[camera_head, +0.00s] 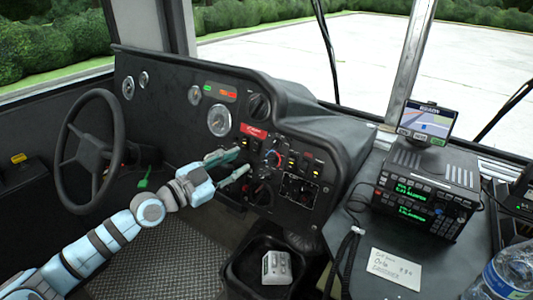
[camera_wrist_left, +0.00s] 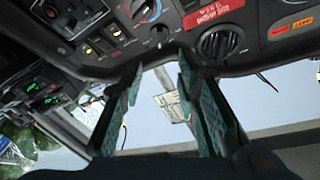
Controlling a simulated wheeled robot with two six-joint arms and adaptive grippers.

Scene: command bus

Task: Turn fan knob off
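The dashboard panel (camera_head: 290,178) carries several dark round knobs. Another dark knob with a light pointer (camera_wrist_left: 146,10) is at the top middle of the wrist view. I cannot read which one is the fan knob. My left gripper's fingers are apart and empty, just in front of the panel and touching no knob that I can make out. My right gripper is not in view.
A steering wheel (camera_head: 91,150) stands at the left. A round vent (camera_wrist_left: 221,42) and a red label (camera_wrist_left: 214,11) are on the panel. A black bin (camera_head: 236,277) with a light grey device (camera_head: 277,267) sits below. A radio unit (camera_head: 428,185) is at the right.

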